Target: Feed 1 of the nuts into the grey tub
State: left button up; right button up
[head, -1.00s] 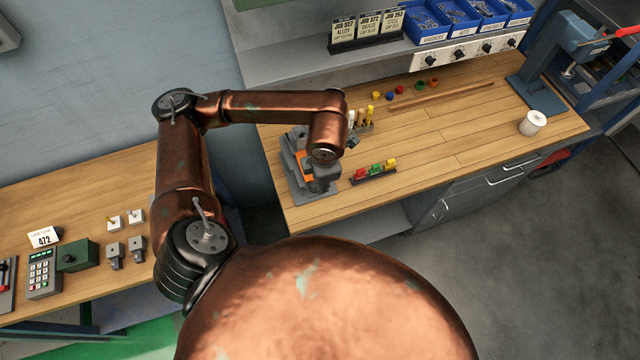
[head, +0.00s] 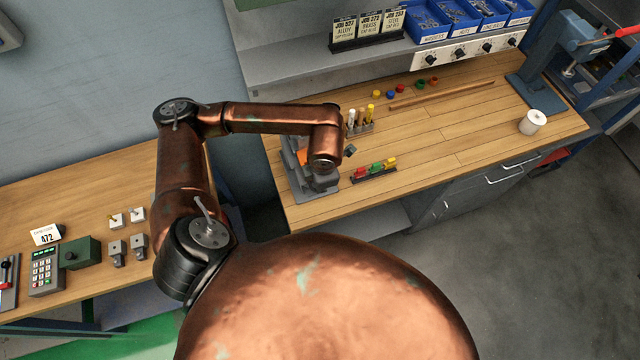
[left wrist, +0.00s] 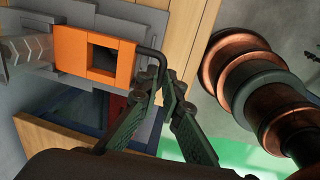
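My left gripper (left wrist: 161,84) has its green-black fingers drawn together at the tips, with the end of a black bent handle (left wrist: 151,53) between them. The handle comes from an orange block with a square opening (left wrist: 98,58), set in a grey fixture (left wrist: 62,32). A clear tube (left wrist: 25,48) lies to the left of the block. In the head view the fixture (head: 297,178) stands at the bench's left end and my arm hides much of it. Loose nuts seem to lie in a blue bin (head: 451,17) on the shelf. I cannot make out a grey tub for certain. My right gripper is not in view.
A rack with red, green and yellow pieces (head: 374,171) lies right of the fixture. A holder with upright tools (head: 361,123) stands behind it. A wooden rod (head: 440,95), a white canister (head: 533,122) and a press (head: 540,92) are further right.

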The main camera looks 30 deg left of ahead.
pick_arm(q)
grip_shut()
dwell(0.4)
jog(key=w+a+b, duration=0.5)
jog(key=a, duration=0.2)
jog(key=shift+w, duration=0.4)
jog(key=shift+a+f, duration=0.1)
jog(key=shift+c, duration=0.3)
grip_release()
jog(key=o, duration=0.6)
jog(key=shift+w+a, duration=0.15)
jog(key=shift+w, duration=0.05)
